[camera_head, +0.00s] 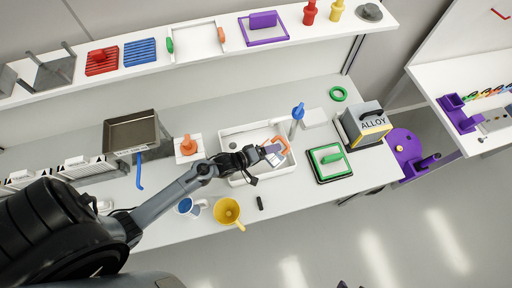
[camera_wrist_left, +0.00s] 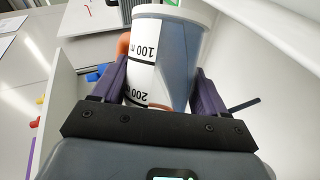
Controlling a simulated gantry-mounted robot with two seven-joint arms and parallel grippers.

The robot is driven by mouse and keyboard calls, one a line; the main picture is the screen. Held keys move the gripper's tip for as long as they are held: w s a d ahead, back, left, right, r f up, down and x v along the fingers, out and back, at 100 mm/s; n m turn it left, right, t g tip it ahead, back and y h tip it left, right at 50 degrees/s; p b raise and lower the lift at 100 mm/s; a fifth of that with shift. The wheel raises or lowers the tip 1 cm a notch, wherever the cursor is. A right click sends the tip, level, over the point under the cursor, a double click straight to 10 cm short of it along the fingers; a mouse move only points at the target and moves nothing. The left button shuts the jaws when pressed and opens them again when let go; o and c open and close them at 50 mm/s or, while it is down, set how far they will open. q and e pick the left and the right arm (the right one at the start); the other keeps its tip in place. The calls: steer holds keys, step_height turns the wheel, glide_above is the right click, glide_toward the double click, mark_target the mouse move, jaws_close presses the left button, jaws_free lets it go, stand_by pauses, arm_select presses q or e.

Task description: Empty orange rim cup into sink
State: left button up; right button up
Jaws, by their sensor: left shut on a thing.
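My left gripper (camera_head: 268,153) reaches over the white sink (camera_head: 236,137) in the head view. Its purple fingers are shut on the orange rim cup. In the head view the cup's orange part (camera_head: 285,146) shows just past the fingertips, over the sink's right half. In the left wrist view the cup (camera_wrist_left: 152,55) is clear, with a white scale marked 100 and 200, between the fingers (camera_wrist_left: 155,85). An orange part shows at its left side. I cannot tell whether the cup holds anything. My right gripper does not show clearly.
A blue-topped post (camera_head: 298,112) stands at the sink's right back corner. A yellow cup (camera_head: 227,211) and a blue-and-white mug (camera_head: 186,206) stand in front of the sink. A green-framed tray (camera_head: 330,161) and the ALLOY box (camera_head: 365,124) stand to its right.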

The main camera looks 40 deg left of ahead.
arm_select(q)
steer(key=shift+a+f, duration=0.1)
steer(key=shift+w+a+n, duration=0.1)
steer(key=shift+a+n, duration=0.1)
steer(key=shift+n, duration=0.1)
steer(key=shift+f+h, duration=0.1)
steer(key=shift+h, duration=0.2)
steer(key=shift+a, duration=0.2)
steer(key=shift+f, duration=0.1)
